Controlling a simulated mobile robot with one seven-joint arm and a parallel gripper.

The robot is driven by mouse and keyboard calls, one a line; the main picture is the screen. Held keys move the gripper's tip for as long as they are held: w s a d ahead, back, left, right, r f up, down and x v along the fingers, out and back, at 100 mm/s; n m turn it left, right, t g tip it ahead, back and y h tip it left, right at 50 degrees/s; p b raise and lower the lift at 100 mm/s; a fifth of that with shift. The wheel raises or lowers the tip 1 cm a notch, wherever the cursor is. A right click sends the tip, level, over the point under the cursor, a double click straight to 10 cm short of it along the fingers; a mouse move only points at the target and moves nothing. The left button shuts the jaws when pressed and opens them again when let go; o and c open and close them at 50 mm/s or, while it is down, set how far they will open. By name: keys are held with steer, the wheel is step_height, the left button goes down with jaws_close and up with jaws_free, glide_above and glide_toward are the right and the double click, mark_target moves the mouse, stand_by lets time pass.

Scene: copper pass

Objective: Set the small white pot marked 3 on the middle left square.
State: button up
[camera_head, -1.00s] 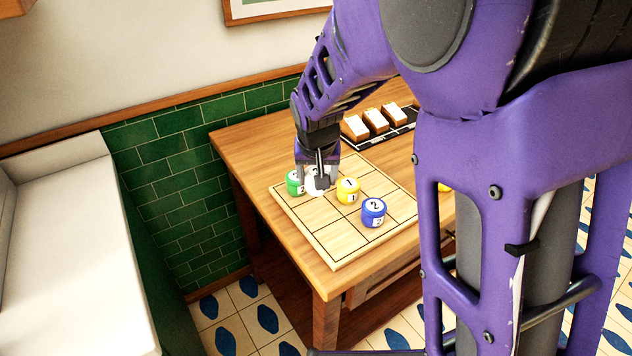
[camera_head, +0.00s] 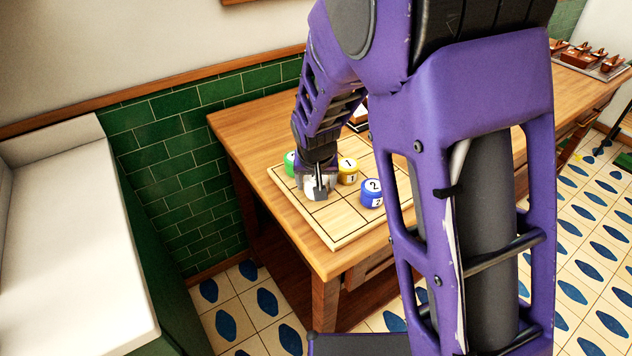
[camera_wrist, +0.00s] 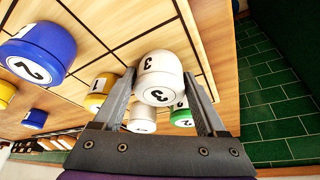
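A white pot marked 3 (camera_wrist: 160,72) sits between the fingers of my gripper (camera_wrist: 160,85) in the wrist view, with both fingers close against its sides. In the head view my gripper (camera_head: 318,190) points down with this white pot (camera_head: 311,188) over the middle left square of the wooden board (camera_head: 335,238). I cannot tell whether the pot touches the board. A second white pot marked 3 (camera_wrist: 141,115) shows behind it in the wrist view.
On the board are a green pot (camera_head: 289,160), a yellow pot marked 1 (camera_head: 348,167) and a blue pot marked 2 (camera_head: 371,190). The wrist view shows another blue pot (camera_wrist: 35,118) farther off. The front left square is bare.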

steer(key=shift+o, duration=1.4)
steer(key=shift+r, duration=0.1)
steer(key=shift+r, duration=0.3)
steer(key=p+v, duration=0.1)
steer(key=v, duration=1)
steer(key=shift+s+r, duration=0.2)
steer(key=shift+r, duration=0.1)
